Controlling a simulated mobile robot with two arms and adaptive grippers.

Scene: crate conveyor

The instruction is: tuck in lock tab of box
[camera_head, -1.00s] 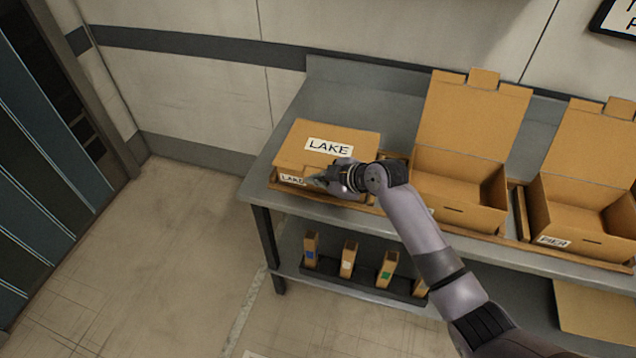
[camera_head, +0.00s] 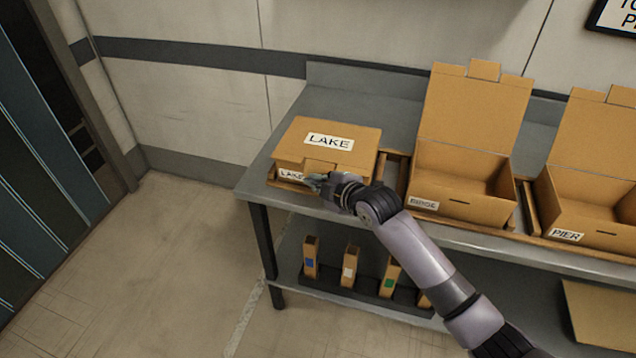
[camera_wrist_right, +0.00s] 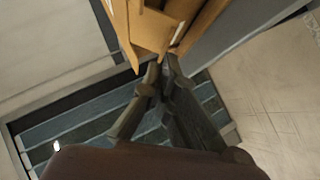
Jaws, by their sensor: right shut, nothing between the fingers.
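The LAKE box (camera_head: 357,143) sits at the left end of the bench with its lid down. Its lock tab (camera_head: 320,165) shows at the front edge of the lid, just above my right gripper. My right gripper (camera_head: 314,182) is shut and empty at the box's front face, beside the front LAKE label. In the right wrist view the shut fingertips (camera_wrist_right: 166,58) are close to the tab (camera_wrist_right: 152,30), which stands out from the box front. I cannot tell whether they touch. My left gripper is not in view.
Two open boxes, one with an unclear label (camera_head: 465,207) and the PIER box (camera_head: 592,222), stand to the right with lids raised. The grey bench (camera_head: 335,104) has a lower shelf with several small cartons in a dark rack (camera_head: 345,286). Floor at left is clear.

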